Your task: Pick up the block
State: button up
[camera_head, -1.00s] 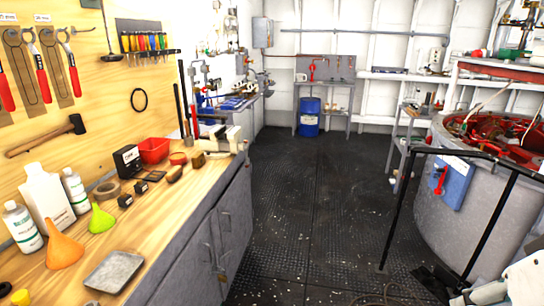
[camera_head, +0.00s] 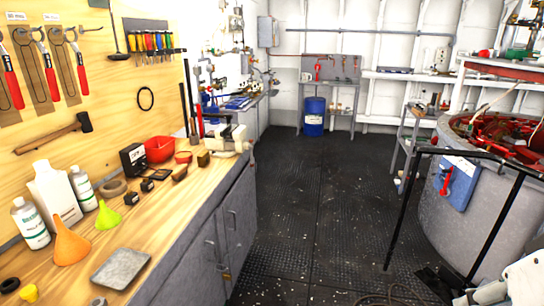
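A small brown block (camera_head: 204,158) sits on the wooden workbench (camera_head: 175,222) at the left, in front of the pale vise. It looks like the block of the task, but smaller dark box-shaped pieces (camera_head: 147,185) also lie nearby on the bench. My gripper (camera_head: 436,282) seems to be the dark shape low at the right, beside my white arm. It is far from the bench, partly cut off by the frame edge, and its fingers cannot be made out. Nothing is seen held in it.
A brush (camera_head: 180,173), red bin (camera_head: 159,149), orange funnel (camera_head: 70,245), green funnel (camera_head: 108,216), white bottles (camera_head: 53,193) and grey tray (camera_head: 121,268) crowd the bench. A large grey tank (camera_head: 455,215) and black rail stand right. The dark floor (camera_head: 310,200) between is clear.

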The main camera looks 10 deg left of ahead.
aim_at(203, 159)
jog(key=i+u, duration=0.1)
jog(key=u, duration=0.7)
jog(key=i+u, duration=0.1)
jog(key=u, duration=0.25)
jog(key=i+l+u, duration=0.65)
jog(key=l, duration=0.3)
jog(key=i+l+u, duration=0.25)
jog(key=l, duration=0.15)
jog(key=i+l+u, duration=0.2)
jog(key=l, duration=0.2)
jog(key=i+l, duration=0.15)
jog(key=l, duration=0.25)
jog(key=i+l, duration=0.1)
jog(key=l, duration=0.35)
jog(key=i+l, duration=0.15)
jog(key=l, duration=0.25)
jog(key=i+l+u, duration=0.1)
jog(key=l, duration=0.3)
jog(key=i+l, duration=0.1)
jog(key=l, duration=0.35)
jog(key=i+l, duration=0.15)
jog(key=l, duration=0.25)
